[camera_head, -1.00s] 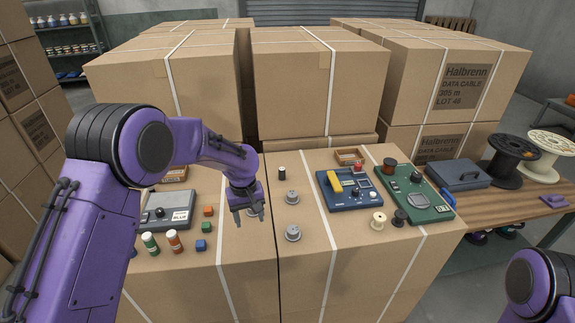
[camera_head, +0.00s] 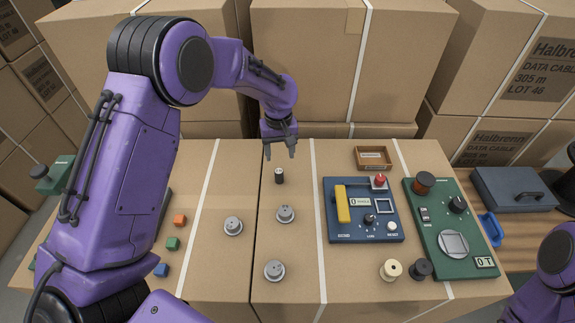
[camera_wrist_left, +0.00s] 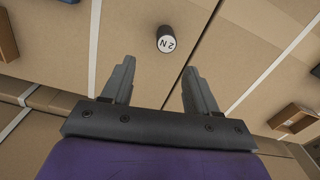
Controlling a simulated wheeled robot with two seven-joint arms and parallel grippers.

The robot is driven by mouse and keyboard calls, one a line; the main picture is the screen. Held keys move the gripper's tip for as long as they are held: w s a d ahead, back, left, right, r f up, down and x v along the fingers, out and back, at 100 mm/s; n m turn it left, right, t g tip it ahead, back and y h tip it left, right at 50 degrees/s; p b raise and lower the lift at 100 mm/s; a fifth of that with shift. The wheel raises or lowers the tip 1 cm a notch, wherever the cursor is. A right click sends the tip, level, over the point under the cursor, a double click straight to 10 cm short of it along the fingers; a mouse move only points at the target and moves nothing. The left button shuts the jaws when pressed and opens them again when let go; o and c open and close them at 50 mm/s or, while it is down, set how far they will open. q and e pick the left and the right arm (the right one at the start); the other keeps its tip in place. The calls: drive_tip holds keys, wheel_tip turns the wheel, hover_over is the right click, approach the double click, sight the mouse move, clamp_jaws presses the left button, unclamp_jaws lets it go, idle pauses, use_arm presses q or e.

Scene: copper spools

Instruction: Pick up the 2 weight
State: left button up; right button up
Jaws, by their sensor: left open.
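The weight (camera_head: 279,175) is a small dark cylinder with a pale top, standing upright on the cardboard box top. In the left wrist view its top reads "2 N" (camera_wrist_left: 166,42), beyond the fingertips and roughly between their lines. My left gripper (camera_head: 280,153) is open and empty, just behind and above the weight in the head view, apart from it. Its two fingers also show in the left wrist view (camera_wrist_left: 158,75). A purple part of my right arm shows at the lower right of the head view, but its gripper is out of view.
Grey round weights (camera_head: 285,214) stand in front. A blue device (camera_head: 362,232) and a green device (camera_head: 462,262) lie to the right. A small wooden tray (camera_head: 373,158) is at the back, near tall boxes (camera_head: 330,65). Small coloured cubes (camera_head: 172,243) lie left.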

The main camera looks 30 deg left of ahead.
sight(279, 171)
use_arm(q)
drive_tip(key=s+f, duration=0.1)
drive_tip(key=f, duration=0.1)
drive_tip(key=s+f+p, duration=0.1)
drive_tip(key=f, duration=0.1)
drive_tip(key=shift+s+d, duration=0.1)
drive_tip(key=shift+s, duration=0.25)
drive_tip(key=f, duration=0.1)
drive_tip(key=w+f, duration=0.1)
drive_tip(key=f, duration=0.1)
drive_tip(key=f+p, duration=0.1)
drive_tip(key=shift+w+d+f, duration=0.1)
drive_tip(key=shift+w+f, duration=0.15)
drive_tip(key=shift+f, duration=0.15)
drive_tip(key=shift+s+r, duration=0.15)
drive_tip(key=shift+s, duration=0.15)
drive_tip(key=shift+s+r, duration=0.1)
drive_tip(key=shift+c, duration=1.2)
clamp_jaws()
use_arm(e)
drive_tip(key=shift+s+r, duration=0.45)
drive_tip(key=shift+r, duration=0.15)
drive_tip(key=shift+s+r, duration=0.4)
drive_tip(key=shift+r, duration=0.2)
